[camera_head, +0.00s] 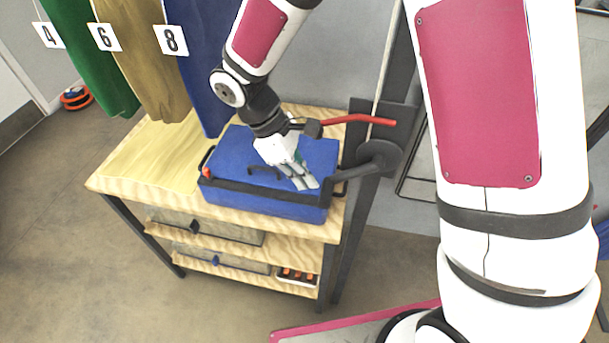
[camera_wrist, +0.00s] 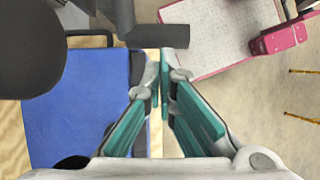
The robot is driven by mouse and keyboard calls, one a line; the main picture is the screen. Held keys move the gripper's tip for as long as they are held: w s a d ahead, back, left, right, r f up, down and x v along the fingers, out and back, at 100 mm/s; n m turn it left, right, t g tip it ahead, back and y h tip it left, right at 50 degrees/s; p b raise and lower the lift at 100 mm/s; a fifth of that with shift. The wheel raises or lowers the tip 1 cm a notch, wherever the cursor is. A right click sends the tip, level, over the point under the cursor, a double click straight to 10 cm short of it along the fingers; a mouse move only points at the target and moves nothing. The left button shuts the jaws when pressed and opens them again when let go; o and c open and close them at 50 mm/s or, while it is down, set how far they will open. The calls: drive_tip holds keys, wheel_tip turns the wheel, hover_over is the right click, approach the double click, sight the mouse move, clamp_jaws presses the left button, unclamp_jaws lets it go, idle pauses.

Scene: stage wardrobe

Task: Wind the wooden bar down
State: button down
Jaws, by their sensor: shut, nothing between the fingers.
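The wooden bar itself is not clearly seen in either view. A dark grey winch with a round disc (camera_head: 387,157) and a crank handle (camera_head: 352,173) is mounted on an upright at the right end of the workbench. A red lever (camera_head: 360,119) sticks out to both sides above it. In the wrist view the dark disc (camera_wrist: 28,45) is at upper left and a dark grip (camera_wrist: 160,36) lies just ahead of the fingertips. My gripper (camera_head: 305,183) is shut and empty, above the blue case, left of the crank handle. Its fingertips (camera_wrist: 160,70) appear apart from the grip.
A blue case (camera_head: 232,152) with a black band lies on the wooden workbench (camera_head: 140,165). Green, gold and blue cloths (camera_head: 140,50) with tags 4, 6 and 8 hang behind it. Drawers (camera_head: 205,225) and a small tray (camera_head: 298,277) are below. Open floor (camera_head: 80,230) lies at left.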

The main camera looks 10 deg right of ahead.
drive_tip(key=s+d+f+g+h+b, duration=0.2)
drive_tip(key=d+f+g+h+b, duration=0.1)
drive_tip(key=d+f+h+b, duration=0.3)
drive_tip(key=shift+s+f+h+b, duration=0.25)
drive_tip(key=shift+f+h+b, duration=1.05)
drive_tip(key=shift+f+b, duration=0.15)
wheel_tip(320, 180, up, 10)
drive_tip(key=shift+f, duration=0.2)
idle(0.5)
